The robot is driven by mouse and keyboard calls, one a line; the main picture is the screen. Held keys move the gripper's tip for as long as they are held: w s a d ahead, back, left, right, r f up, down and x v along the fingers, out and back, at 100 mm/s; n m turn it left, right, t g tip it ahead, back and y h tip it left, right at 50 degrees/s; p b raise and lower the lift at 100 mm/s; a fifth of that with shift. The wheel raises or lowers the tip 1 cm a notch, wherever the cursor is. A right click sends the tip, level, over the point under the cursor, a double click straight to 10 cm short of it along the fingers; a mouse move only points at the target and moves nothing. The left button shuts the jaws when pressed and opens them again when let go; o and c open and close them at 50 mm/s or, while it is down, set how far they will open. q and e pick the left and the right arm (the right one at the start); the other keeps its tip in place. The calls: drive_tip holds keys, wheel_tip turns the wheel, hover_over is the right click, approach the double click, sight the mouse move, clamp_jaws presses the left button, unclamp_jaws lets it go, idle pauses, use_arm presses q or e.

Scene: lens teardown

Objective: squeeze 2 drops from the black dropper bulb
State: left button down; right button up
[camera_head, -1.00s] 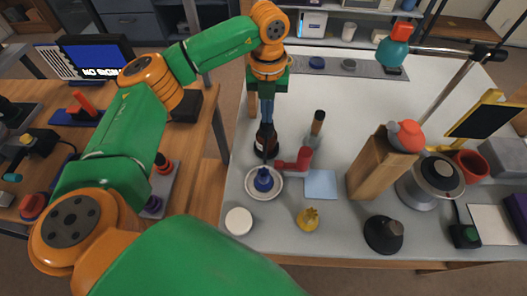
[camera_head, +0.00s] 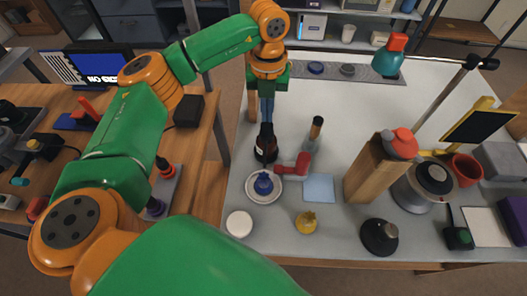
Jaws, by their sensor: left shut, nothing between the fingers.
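A dark bottle (camera_head: 266,153) stands on the near left of the grey-white table. A black bulb-like top (camera_head: 266,131) appears at its upper end, small and partly blended with the fingertips. My left gripper (camera_head: 267,118) points down right over this top. Its fingers are shut with nothing between them. I cannot tell whether the fingertips touch the bulb, and no drop can be made out. My right gripper is not in view.
A wooden block (camera_head: 371,172) is farther right. The far table middle is clear.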

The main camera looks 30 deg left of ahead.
use_arm(q)
drive_tip(key=shift+r, duration=0.1)
wheel_tip(320, 180, up, 6)
drive_tip(key=p, duration=0.5)
